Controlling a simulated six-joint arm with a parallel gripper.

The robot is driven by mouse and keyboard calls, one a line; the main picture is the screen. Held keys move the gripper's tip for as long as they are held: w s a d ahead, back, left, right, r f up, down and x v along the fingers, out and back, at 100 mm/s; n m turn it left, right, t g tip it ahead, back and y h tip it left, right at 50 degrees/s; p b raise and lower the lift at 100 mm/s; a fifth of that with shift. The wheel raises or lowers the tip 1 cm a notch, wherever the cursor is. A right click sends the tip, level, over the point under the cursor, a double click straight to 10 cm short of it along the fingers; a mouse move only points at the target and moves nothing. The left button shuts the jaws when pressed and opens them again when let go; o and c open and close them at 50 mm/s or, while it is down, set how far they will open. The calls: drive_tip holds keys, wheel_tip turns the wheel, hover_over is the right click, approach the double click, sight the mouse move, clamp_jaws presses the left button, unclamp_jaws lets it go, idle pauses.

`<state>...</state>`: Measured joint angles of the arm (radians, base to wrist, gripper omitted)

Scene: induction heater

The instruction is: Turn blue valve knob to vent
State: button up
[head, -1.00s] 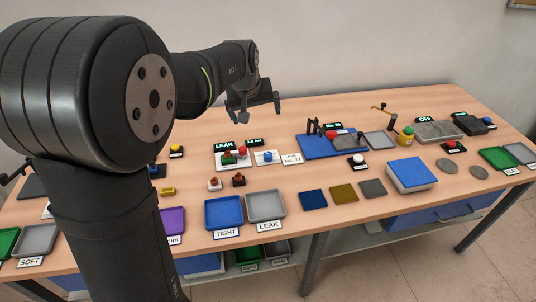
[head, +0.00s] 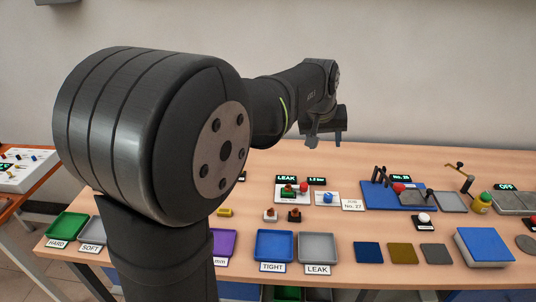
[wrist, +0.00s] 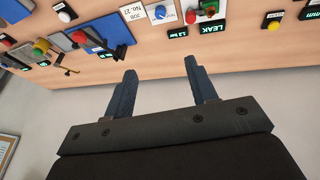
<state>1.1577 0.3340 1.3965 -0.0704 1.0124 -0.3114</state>
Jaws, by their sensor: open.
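The blue valve knob (head: 328,198) sits on a small white plate on the table, just right of the block with the green and red parts. In the wrist view the blue knob (wrist: 160,12) is near the top edge, beyond my fingers. My gripper (head: 325,143) is open and empty, raised behind and above the knob in the head view. In the wrist view its two fingers (wrist: 162,88) are apart with only table and wall behind them. The knob's exact turned position is too small to tell.
A LEAK display (head: 286,178) and a pressure display (head: 317,181) stand behind the knob. A red button (head: 304,187) is close on its left. A "JOB No. 27" card (head: 352,204) lies on its right. TIGHT (head: 273,246) and LEAK (head: 318,247) trays are in front.

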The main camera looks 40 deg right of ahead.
drive_tip(key=w+d+f+n+y, duration=0.2)
drive_tip(key=d+f+n, duration=0.2)
drive_tip(key=d, duration=0.2)
drive_tip(key=n+g+y, duration=0.1)
drive_tip(key=n+y, duration=0.1)
drive_tip(key=n, duration=0.3)
approach(329, 195)
wheel_tip(329, 195, down, 9)
drive_tip(key=shift+w+d+f, duration=0.1)
drive_tip(key=shift+w+d, duration=0.05)
drive_tip(key=shift+w, duration=0.05)
drive_tip(key=c, duration=1)
